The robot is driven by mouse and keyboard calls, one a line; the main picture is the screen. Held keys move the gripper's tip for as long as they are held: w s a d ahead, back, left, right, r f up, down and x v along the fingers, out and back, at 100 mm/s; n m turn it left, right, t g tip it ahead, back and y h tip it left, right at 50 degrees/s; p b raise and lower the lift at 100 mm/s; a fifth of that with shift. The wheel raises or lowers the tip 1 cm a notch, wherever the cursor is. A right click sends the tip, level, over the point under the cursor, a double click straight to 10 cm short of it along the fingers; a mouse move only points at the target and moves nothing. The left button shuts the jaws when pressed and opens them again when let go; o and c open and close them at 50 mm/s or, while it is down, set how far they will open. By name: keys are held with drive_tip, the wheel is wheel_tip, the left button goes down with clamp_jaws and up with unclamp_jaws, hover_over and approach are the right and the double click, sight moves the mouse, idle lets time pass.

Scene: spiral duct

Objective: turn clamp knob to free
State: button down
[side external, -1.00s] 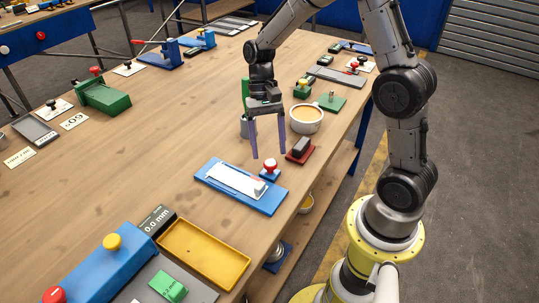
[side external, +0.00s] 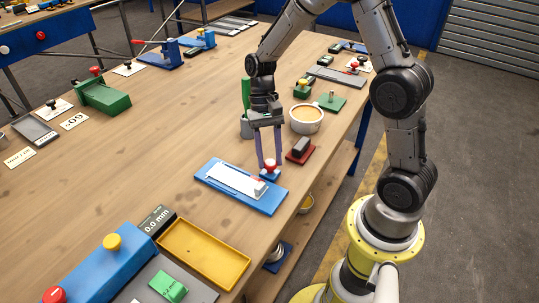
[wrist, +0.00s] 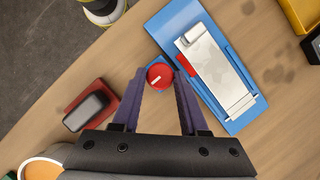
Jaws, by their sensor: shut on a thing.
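A white sheet-like part (side external: 236,181) lies on the plate. In the wrist view the knob (wrist: 159,76) is round and red, with a short slanted white mark on top. My gripper (side external: 269,163) reaches down over the knob, its two purple fingers on either side of it. In the wrist view my gripper (wrist: 159,78) is shut on the knob, which sits between the fingertips.
A dark block on a red base (side external: 300,150) stands close to the right of my fingers. An orange-filled cup (side external: 306,119) and a grey pot with a green object stand behind. A yellow tray (side external: 204,252) lies in front. Bare tabletop lies to the left.

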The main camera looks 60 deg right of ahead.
drive_tip(key=shift+n, duration=0.3)
drive_tip(key=n, duration=0.2)
drive_tip(key=n+h, duration=0.1)
drive_tip(key=shift+w+a+n+g, duration=0.15)
drive_tip(key=shift+n+g, duration=0.25)
drive_tip(key=n+h, duration=0.1)
drive_tip(key=n, duration=0.1)
drive_tip(key=n+h, duration=0.1)
drive_tip(key=n, duration=0.1)
drive_tip(key=shift+a+r+n, duration=0.1)
drive_tip(key=shift+a+n, duration=0.1)
drive_tip(key=shift+n, duration=0.1)
drive_tip(key=n+h, duration=0.2)
drive_tip(key=n, duration=0.2)
drive_tip(key=shift+a, duration=0.15)
drive_tip(key=shift+a+n+t+h, duration=0.1)
drive_tip(key=shift+n+t+h, duration=0.2)
drive_tip(key=shift+n, duration=0.95)
drive_tip(key=shift+n+t+h, duration=0.1)
drive_tip(key=shift+n+h, duration=0.3)
drive_tip(key=shift+n, duration=0.85)
drive_tip(key=shift+c, duration=2.2)
unclamp_jaws()
